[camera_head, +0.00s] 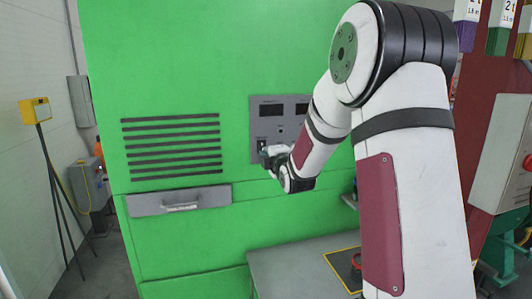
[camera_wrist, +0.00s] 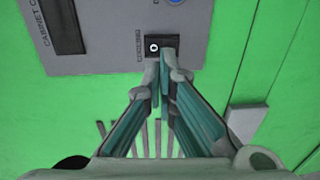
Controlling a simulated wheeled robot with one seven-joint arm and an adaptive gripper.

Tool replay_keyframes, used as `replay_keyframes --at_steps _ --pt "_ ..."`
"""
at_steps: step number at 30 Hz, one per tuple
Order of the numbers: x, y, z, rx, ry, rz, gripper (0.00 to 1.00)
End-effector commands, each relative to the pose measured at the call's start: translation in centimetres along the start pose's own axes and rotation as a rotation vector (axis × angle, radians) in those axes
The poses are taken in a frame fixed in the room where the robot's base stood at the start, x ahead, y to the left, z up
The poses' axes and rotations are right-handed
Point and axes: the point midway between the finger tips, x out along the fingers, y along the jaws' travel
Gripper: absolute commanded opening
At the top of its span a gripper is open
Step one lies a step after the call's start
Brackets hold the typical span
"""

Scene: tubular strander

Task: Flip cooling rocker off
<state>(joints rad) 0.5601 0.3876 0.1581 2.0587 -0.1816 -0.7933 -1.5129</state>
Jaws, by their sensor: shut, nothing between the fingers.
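The cooling rocker is a small black switch (camera_wrist: 151,46) with a white round mark, set in the grey panel (camera_wrist: 110,62) in the wrist view. My gripper (camera_wrist: 165,62) is shut and empty. Its fingertips are at the rocker's edge and cover part of it; I cannot tell whether they touch it. In the head view my gripper (camera_head: 266,154) is at the lower left part of the grey panel (camera_head: 283,127), on the green cabinet. The rocker's dark housing (camera_head: 262,143) shows just above the fingertips.
The panel also carries dark displays (camera_head: 271,110) and a blue round part (camera_wrist: 174,2). Vent slats (camera_head: 172,145) and a grey drawer-like handle plate (camera_head: 180,201) are on the cabinet to the left. A grey surface (camera_head: 285,265) lies below my arm.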

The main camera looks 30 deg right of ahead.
Motion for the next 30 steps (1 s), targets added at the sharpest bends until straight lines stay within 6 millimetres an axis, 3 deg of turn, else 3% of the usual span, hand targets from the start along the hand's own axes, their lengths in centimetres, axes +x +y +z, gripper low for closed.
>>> replay_keyframes --at_steps 16,30 --pt "-7.2 0.2 0.0 0.0 0.0 0.002 0.0" --pt "-8.0 0.1 0.0 0.0 0.0 0.0 0.0"
